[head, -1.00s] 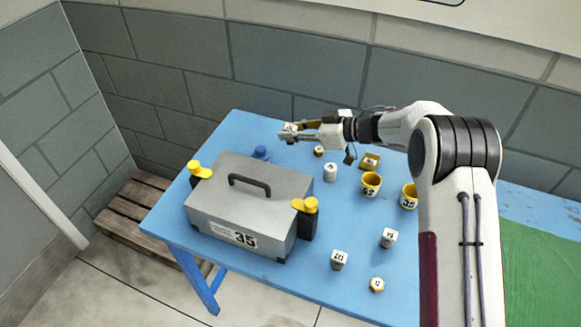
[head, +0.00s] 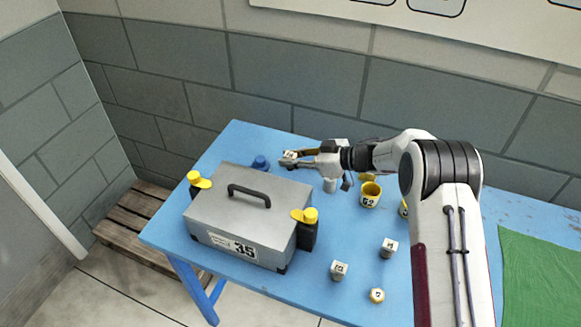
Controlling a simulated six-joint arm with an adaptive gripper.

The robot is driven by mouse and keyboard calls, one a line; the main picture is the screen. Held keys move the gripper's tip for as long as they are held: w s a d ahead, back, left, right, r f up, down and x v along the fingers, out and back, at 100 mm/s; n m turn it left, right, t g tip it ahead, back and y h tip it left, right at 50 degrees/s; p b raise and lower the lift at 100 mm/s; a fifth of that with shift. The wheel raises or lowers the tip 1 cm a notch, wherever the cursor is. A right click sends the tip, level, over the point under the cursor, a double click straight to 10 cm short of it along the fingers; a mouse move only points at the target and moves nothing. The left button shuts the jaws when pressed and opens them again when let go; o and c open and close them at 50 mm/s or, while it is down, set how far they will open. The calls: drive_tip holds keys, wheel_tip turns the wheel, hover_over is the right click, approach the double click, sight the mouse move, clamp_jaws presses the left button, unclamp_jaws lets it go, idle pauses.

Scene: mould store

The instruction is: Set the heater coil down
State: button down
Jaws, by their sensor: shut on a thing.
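The heater coil (head: 289,154), a small pale piece with a dark-marked label, sits between the fingertips of my gripper (head: 290,160). My gripper is shut on it, over the back part of the blue table (head: 236,140), to the right of a blue item and behind the grey toolbox. The fingers cover part of the coil. I cannot tell whether it touches the tabletop.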

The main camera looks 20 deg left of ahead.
drive_tip(key=shift+f, duration=1.8)
drive_tip(key=shift+f, duration=0.15)
drive_tip(key=c, duration=1.9)
unclamp_jaws()
